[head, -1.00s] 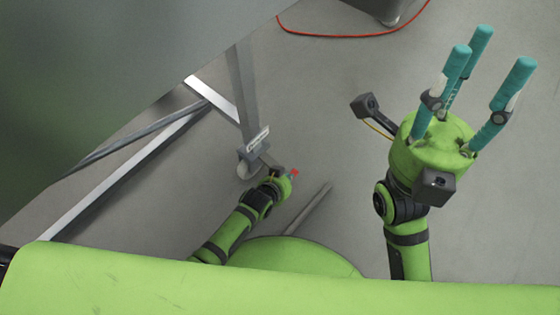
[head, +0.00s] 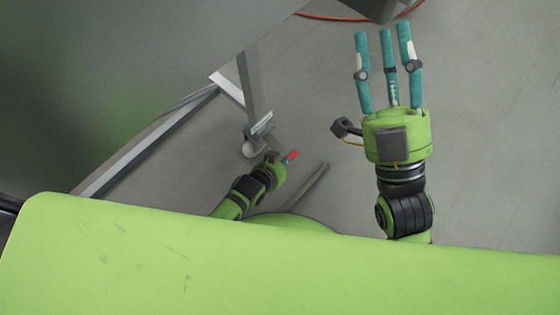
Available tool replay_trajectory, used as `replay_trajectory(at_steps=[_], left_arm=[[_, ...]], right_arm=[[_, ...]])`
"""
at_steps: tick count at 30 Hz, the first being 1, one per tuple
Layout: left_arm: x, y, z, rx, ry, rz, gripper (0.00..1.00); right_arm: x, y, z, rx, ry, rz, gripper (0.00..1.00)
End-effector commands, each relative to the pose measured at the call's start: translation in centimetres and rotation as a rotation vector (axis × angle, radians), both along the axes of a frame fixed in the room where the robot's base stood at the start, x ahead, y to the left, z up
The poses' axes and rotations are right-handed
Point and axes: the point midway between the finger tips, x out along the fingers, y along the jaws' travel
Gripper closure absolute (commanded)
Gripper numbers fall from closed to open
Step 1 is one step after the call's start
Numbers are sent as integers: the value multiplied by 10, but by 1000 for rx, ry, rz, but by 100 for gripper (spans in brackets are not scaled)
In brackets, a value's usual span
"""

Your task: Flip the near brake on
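A caster wheel (head: 250,149) stands on the floor at the foot of a grey metal leg, left of centre in the head view. A light plate (head: 261,124) shows just above it. My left gripper (head: 274,163) is low beside the caster, on its right. Its fingers are hidden or too small to tell open from shut. A small red piece (head: 291,156) shows at its tip; I cannot tell whether it is the brake or part of the gripper. My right gripper (head: 385,37) is open and empty, its teal fingers apart, well to the right of the caster.
The leg (head: 249,82) and a slanting frame bar (head: 145,146) belong to a structure under a large grey panel (head: 120,70) at upper left. A red cable (head: 330,17) lies on the floor at the top. The grey floor (head: 490,150) at right is clear.

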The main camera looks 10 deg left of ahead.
Motion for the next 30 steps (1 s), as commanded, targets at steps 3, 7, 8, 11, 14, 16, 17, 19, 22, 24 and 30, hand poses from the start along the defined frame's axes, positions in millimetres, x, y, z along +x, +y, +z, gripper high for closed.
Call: replay_trajectory(at_steps=[3, 7, 8, 11, 14, 16, 17, 19, 22, 24, 30], left_arm=[[-8, 3, 10, 1, 1, 0, 100], [-14, 6, 14, 1, 1, 0, 100], [-15, 6, 15, 1, 1, 0, 100], [-18, 8, 19, 0, 0, 0, 100], [-21, 8, 21, 0, 1, 1, 100], [-22, 9, 22, 0, 1, 1, 100], [-23, 9, 22, 0, 1, 1, 100], [-23, 9, 23, -1, 0, 1, 100], [-23, 9, 23, -1, 0, 1, 100], [-23, 9, 23, -1, 0, 1, 100], [-23, 9, 23, -1, 0, 1, 100]], right_arm=[[17, -2, -19, -45, 142, -26, 60], [33, -7, -47, -86, 291, -54, 60], [35, -9, -53, -96, 323, -59, 60], [41, -12, -71, -121, 414, -75, 60], [45, -16, -84, -139, 481, -87, 60], [46, -17, -91, -148, 511, -92, 60], [46, -18, -93, -150, 521, -93, 60], [47, -19, -96, -154, 536, -96, 60], [47, -19, -98, -156, 544, -97, 60], [47, -19, -98, -156, 544, -97, 60], [47, -19, -98, -155, 542, -97, 60]])
